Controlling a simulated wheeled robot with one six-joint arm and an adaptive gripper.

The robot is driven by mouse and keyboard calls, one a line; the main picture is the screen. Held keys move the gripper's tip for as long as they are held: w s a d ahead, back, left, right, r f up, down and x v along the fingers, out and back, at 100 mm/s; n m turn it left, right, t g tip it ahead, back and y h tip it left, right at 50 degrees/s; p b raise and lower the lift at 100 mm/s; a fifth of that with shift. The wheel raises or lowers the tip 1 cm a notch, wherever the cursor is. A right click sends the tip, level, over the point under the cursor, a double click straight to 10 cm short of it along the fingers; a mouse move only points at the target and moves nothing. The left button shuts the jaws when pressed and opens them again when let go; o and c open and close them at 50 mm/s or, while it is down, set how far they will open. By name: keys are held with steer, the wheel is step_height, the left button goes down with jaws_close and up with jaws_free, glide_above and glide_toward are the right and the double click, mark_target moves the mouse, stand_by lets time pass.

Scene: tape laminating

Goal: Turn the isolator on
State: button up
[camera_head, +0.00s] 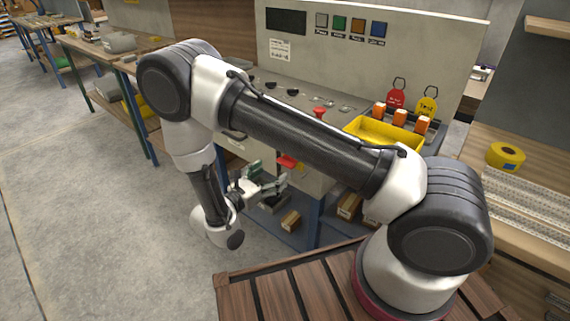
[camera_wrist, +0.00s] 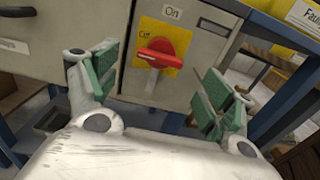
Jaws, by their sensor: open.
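The isolator is a red rotary handle (camera_wrist: 163,53) on a yellow plate (camera_wrist: 153,36) on the grey cabinet front, with the words "On" above it and "Off" at its upper left. The handle lies roughly level, its right side tilted slightly down. In the head view the red handle (camera_head: 287,161) shows small on the cabinet front, partly behind my arm. My gripper (camera_wrist: 157,88) is open, with its green-padded fingers on either side of the handle and apart from it. In the head view my gripper (camera_head: 268,178) is in front of the cabinet, below the handle.
The control cabinet (camera_head: 300,75) carries buttons, a red emergency stop (camera_head: 319,112) and a yellow tray (camera_head: 378,133). Cardboard boxes (camera_head: 290,221) sit on the blue lower shelf under it. A wooden slatted surface (camera_head: 290,290) is in front. Open floor (camera_head: 90,220) lies at the left.

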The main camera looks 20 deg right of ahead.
steer(key=x, duration=0.7)
steer(key=shift+w+d, duration=0.1)
steer(key=shift+d, duration=0.1)
steer(key=shift+c, duration=0.5)
steer(key=c, duration=1.4)
